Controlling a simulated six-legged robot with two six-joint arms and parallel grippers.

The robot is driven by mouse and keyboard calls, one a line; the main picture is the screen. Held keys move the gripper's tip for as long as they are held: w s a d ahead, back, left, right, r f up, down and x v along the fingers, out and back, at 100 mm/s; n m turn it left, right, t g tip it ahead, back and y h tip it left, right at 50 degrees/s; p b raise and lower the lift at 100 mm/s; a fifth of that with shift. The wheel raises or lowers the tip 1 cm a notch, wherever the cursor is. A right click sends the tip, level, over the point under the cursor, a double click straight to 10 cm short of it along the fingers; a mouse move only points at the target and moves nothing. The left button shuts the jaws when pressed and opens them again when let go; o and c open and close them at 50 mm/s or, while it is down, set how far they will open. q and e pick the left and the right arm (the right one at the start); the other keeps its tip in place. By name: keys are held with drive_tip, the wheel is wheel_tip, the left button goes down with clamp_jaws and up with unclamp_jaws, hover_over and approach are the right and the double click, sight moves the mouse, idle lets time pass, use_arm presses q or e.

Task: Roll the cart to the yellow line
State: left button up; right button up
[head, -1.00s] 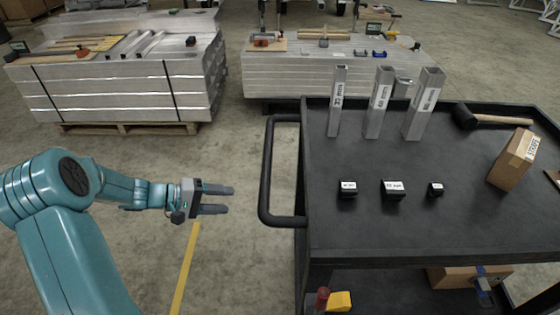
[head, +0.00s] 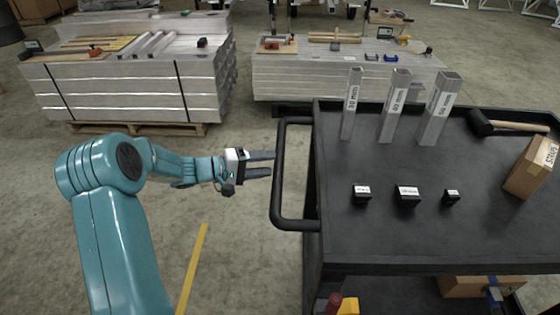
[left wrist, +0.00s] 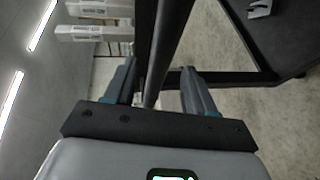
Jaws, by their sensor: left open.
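The black cart (head: 400,240) stands at the right in the head view, with a black U-shaped handle (head: 276,205) on its left side. My left gripper (head: 272,163) is open beside the handle's upright bar, its fingertips close to it. In the left wrist view the dark handle bar (left wrist: 168,50) runs between the two open fingers (left wrist: 160,66). I cannot tell whether they touch it. The yellow line (head: 193,270) lies on the floor left of the cart, partly behind my left arm. My right gripper does not show.
The floor between the line and cart looks clear.

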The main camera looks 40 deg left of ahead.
sight(281, 162)
use_arm(q)
drive_tip(key=x, duration=0.5)
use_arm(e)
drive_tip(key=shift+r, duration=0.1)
use_arm(q)
drive_tip(key=shift+f, duration=0.1)
